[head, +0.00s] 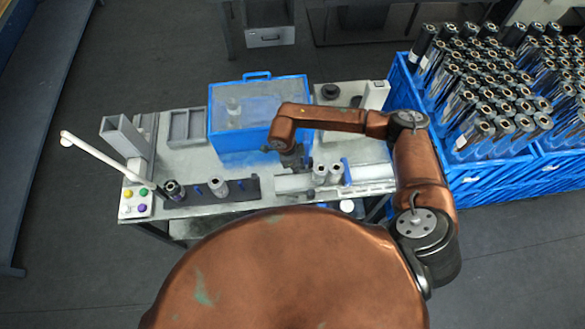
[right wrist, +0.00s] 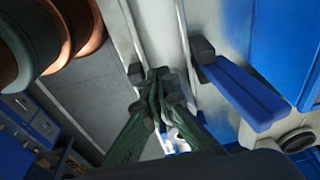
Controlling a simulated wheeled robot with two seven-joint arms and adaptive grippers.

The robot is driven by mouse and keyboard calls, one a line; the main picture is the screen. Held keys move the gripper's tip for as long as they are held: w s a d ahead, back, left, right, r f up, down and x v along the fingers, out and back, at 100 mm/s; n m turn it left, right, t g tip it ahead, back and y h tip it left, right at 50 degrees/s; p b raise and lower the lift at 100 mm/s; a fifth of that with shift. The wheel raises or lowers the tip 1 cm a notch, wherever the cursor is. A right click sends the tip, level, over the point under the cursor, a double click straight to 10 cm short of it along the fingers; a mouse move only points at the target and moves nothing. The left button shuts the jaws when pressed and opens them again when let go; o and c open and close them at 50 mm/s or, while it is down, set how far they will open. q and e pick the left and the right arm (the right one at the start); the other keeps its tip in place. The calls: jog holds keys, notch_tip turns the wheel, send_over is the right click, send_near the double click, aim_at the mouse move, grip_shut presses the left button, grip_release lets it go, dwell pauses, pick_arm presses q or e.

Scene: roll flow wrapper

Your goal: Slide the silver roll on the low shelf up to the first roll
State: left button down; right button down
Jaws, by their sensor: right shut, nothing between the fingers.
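Another silver roll (head: 218,187) stands on the dark strip farther left. My left gripper is not in view.
A dark roll (head: 174,190) stands near the button box (head: 136,203). A blue-framed clear box (head: 258,112) is behind my gripper. A blue bar (right wrist: 242,92) lies close to the fingers. Blue crates (head: 500,183) of dark rolls stand right of the table.

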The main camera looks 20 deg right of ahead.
aim_at(316, 172)
jog(key=d, duration=0.2)
jog(key=s+d+p, duration=0.1)
jog(key=d, duration=0.2)
jog(key=s+d+p, duration=0.1)
jog(key=d, duration=0.2)
jog(key=shift+d+r, duration=0.1)
jog(key=shift+d, duration=0.05)
jog(key=shift+s+f+p, duration=0.1)
jog(key=shift+f+p, duration=0.3)
jog(key=shift+f, duration=0.05)
jog(key=shift+f+b, duration=0.35)
jog(key=shift+b, duration=0.25)
jog(key=shift+a+f, duration=0.15)
jog(key=shift+a, duration=0.05)
jog(key=shift+a+f+b, duration=0.1)
jog(key=shift+a+b, duration=0.3)
jog(key=shift+b, duration=0.1)
